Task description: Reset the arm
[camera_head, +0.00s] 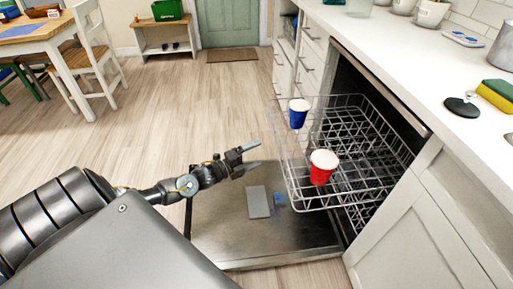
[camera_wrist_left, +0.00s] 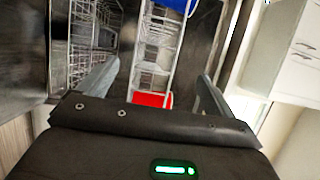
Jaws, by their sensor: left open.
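My left gripper (camera_head: 247,160) reaches in from the left in the head view, above the open dishwasher door and just left of the pulled-out upper rack. Its fingers are apart with nothing between them. In the left wrist view its two fingers (camera_wrist_left: 155,85) stand wide apart, with the rack behind them. A red cup (camera_head: 320,170) stands at the front of the rack, right of the gripper; it also shows in the left wrist view (camera_wrist_left: 152,100). A blue cup (camera_head: 298,115) stands at the rack's far left corner. My right gripper is in neither view.
The dishwasher door (camera_head: 225,235) lies open and low. The wire rack (camera_head: 365,165) juts out beside my gripper. The counter (camera_head: 400,50) on the right holds a sponge (camera_head: 496,95) and a dark round object (camera_head: 462,106). The wood floor on the left is clear up to the chair (camera_head: 92,60).

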